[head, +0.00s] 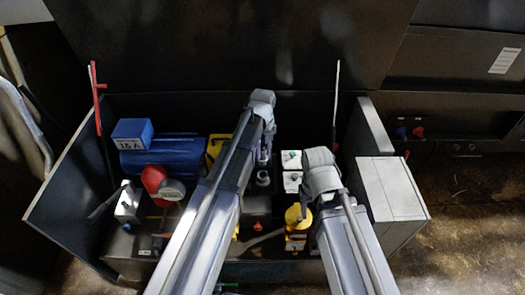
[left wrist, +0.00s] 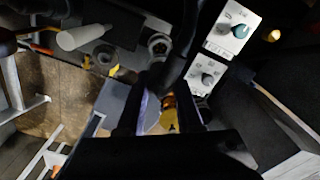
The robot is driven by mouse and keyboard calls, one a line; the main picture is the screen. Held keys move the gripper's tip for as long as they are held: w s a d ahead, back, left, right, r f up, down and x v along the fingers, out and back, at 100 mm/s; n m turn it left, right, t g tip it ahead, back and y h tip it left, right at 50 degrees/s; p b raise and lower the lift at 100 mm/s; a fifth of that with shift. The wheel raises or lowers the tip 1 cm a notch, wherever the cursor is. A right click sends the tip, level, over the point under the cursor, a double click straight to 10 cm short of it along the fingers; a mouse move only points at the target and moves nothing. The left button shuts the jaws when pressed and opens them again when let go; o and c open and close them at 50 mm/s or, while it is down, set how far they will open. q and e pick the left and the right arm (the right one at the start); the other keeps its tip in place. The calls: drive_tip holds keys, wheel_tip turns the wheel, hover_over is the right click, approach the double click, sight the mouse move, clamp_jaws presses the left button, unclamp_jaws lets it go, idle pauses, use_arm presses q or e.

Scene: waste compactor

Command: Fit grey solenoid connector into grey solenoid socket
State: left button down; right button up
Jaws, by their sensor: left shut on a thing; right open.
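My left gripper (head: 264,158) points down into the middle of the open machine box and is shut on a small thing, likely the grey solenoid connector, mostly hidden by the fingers. In the left wrist view, the left gripper (left wrist: 165,103) shows as two dark fingers, with grey and yellow surfaces visible between them. A round grey fitting (head: 263,178) stands just below the left gripper; I cannot tell whether it is the solenoid socket or touches the held thing. A similar round fitting shows in the left wrist view (left wrist: 158,45). My right gripper (head: 303,212) is open above a yellow-capped part.
Two white boxes with knobs (head: 291,170) stand right of the left gripper. A blue cylinder (head: 165,160), a red round part (head: 154,180) and a yellow-capped part (head: 297,218) sit around. Box walls (head: 66,200) enclose the parts, and a grey block (head: 392,190) stands at right.

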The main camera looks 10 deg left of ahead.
sight(263, 161)
use_arm(q)
drive_tip(key=shift+f, duration=0.1)
wheel_tip(263, 161, down, 6)
drive_tip(key=b, duration=0.6)
drive_tip(key=shift+r, duration=0.2)
drive_tip(key=shift+f+b, duration=1.6)
drive_tip(key=shift+f, duration=0.05)
idle(1.2)
drive_tip(key=c, duration=0.5)
unclamp_jaws()
drive_tip(key=shift+c, duration=0.4)
